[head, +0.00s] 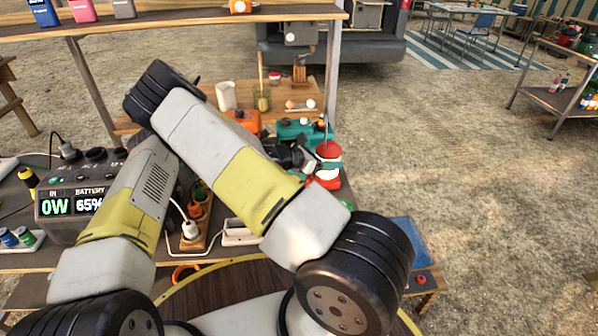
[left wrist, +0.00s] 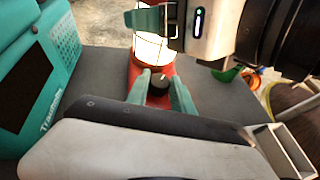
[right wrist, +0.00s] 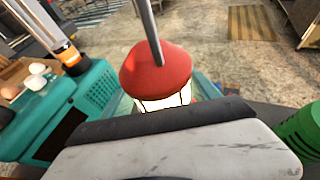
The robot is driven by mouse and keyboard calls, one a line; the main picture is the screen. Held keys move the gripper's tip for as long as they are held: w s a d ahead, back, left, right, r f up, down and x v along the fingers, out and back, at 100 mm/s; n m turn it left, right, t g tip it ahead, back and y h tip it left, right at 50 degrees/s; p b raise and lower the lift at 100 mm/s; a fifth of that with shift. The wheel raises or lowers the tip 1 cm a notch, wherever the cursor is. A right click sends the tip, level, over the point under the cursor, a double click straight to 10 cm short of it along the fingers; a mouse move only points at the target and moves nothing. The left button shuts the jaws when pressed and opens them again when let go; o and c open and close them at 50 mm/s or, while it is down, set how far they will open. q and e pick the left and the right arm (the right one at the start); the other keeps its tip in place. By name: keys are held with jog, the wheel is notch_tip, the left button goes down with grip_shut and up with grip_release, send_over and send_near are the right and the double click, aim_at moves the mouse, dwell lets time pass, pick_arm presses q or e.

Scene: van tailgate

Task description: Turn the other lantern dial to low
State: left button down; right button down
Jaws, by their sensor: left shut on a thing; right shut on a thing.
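The red lantern (head: 328,150) stands at the right end of the workbench, its red cap and upright rod showing in the right wrist view (right wrist: 157,72). Its glass glows brightly in the left wrist view. A dark round dial (left wrist: 159,82) sits low on its red base, with a small light mark on it. My left gripper (left wrist: 160,92) has its teal fingers on either side of the dial, shut on it. My right gripper (right wrist: 165,98) is shut around the lantern's glass section below the cap. The arms hide much of the bench in the head view.
A teal radio (left wrist: 28,85) stands close beside the lantern. A power station (head: 62,205) reading 0W and 65% is at the left. A power strip with a white plug (head: 190,229) lies on the bench. Open gravel ground (head: 450,150) extends to the right.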

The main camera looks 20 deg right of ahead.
pick_arm(q)
jog(key=shift+w+d+m+g+y, duration=0.25)
jog(key=shift+m+g+y, duration=0.15)
jog(key=shift+m+g, duration=0.2)
jog(key=shift+s+a+m+g, duration=0.15)
jog(key=shift+s+m+g, duration=0.05)
jog(key=shift+m+g, duration=0.1)
jog(key=c, duration=1.1)
grip_release()
jog(key=shift+w+r+n+t, duration=0.1)
jog(key=shift+n+t, duration=0.3)
